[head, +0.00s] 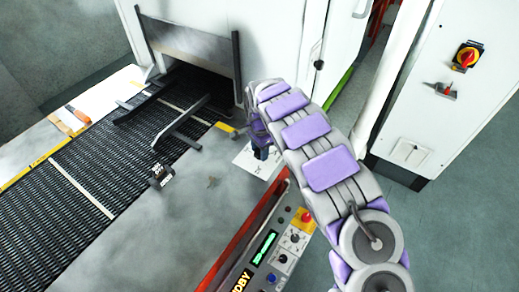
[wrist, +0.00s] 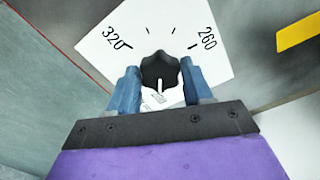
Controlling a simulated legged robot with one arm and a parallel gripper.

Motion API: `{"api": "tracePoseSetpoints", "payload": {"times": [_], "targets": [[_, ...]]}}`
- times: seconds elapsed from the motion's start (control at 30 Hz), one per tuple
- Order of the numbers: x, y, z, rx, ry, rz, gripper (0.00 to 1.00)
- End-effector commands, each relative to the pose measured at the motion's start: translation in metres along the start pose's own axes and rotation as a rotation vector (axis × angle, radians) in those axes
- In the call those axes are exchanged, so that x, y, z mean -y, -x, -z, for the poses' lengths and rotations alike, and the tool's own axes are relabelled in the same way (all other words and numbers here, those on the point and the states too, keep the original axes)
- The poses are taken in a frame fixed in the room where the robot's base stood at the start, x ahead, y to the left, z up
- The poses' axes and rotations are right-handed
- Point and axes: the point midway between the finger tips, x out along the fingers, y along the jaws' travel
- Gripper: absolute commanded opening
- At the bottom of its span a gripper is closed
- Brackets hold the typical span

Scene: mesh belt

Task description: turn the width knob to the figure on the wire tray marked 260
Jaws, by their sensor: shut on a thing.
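The width knob (wrist: 160,72) is black and sits on a white dial plate (wrist: 190,25) in the wrist view. The plate shows 320 at upper left and 260 at upper right, with tick marks between. A white line on the knob's near side points down toward my gripper (wrist: 162,82). Its two blue fingers are shut on the knob from both sides.
The black mesh belt (head: 60,215) runs into the machine opening at the back. A control panel (head: 270,255) with a green display and a red button is below my arm.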

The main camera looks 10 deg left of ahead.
Motion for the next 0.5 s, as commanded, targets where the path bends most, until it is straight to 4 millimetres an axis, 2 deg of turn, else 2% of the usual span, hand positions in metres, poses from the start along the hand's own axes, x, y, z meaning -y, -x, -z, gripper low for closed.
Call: {"api": "tracePoseSetpoints", "payload": {"times": [0.27,0.5], "targets": [[0.0017,0.0021,0.0,-0.001,0.054,0.004,0.2],[0.0017,0.0038,0.0,-0.002,0.208,0.004,0.2]]}}
